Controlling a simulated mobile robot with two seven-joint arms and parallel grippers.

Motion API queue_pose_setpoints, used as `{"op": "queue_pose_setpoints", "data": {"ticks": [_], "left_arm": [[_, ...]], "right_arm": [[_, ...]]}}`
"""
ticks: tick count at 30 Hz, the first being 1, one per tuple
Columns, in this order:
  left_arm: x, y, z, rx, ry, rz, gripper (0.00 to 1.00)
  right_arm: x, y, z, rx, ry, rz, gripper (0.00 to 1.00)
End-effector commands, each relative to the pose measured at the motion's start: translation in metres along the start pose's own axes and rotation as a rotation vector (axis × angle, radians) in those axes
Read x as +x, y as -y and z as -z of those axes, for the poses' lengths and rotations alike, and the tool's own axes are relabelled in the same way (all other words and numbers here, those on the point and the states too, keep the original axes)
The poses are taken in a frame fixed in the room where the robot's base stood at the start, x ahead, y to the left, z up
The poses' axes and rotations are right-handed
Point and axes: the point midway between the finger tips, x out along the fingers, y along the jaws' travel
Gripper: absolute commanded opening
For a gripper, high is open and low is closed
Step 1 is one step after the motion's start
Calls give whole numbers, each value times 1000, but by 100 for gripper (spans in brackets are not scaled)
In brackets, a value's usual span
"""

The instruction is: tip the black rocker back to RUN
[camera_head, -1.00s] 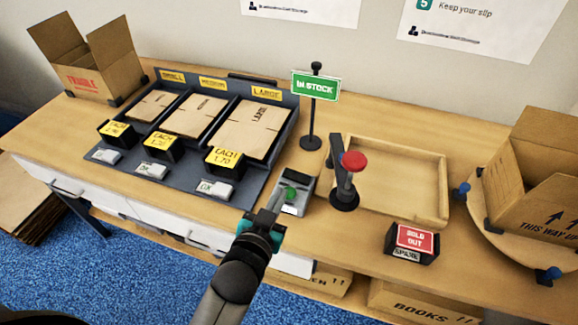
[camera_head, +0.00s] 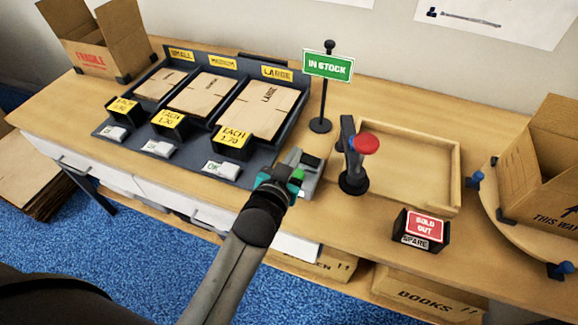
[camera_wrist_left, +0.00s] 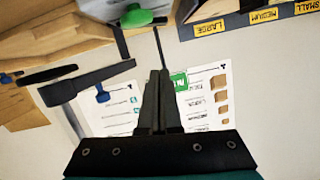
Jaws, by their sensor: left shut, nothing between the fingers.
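A small grey switch box (camera_head: 307,181) stands at the bench's front edge, right of the carton rack. A green dome (camera_head: 298,174) is on it, and a black part (camera_head: 311,160), which looks like the rocker, is at its far end; its tilt is too small to read. My left gripper (camera_head: 287,172) is shut and empty, right at the box, its wrist covering part of it. Whether it touches the box is unclear. My right gripper is out of view.
A red-knobbed lever (camera_head: 364,146) and a wooden tray (camera_head: 455,178) are right of the box. An IN STOCK sign (camera_head: 328,65) stands behind it. A SOLD OUT block (camera_head: 422,229) is at front right. The carton rack (camera_head: 282,127) is left.

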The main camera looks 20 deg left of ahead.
Motion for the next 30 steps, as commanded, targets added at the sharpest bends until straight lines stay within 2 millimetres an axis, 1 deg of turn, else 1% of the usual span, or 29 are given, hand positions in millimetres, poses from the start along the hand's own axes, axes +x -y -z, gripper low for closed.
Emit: {"op": "queue_pose_setpoints", "data": {"ticks": [1, 8, 9, 12, 15, 20, 30], "left_arm": [[10, 0, -1, 1, -3, 0, 0], [45, 0, -1, 1, -2, 0, 0], [48, 0, -8, 1, 3, 0, 0], [50, 0, -25, 2, 3, 0, 0], [53, 0, -34, 2, 3, 0, 0], [54, 0, -39, 1, 0, -1, 0], [54, 0, -39, -2, 1, -2, 0]], "right_arm": [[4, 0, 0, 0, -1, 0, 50], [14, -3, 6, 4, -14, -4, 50], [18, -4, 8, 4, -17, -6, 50], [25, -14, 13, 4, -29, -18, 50], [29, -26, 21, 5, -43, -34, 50], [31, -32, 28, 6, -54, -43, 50], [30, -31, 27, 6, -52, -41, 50]]}}
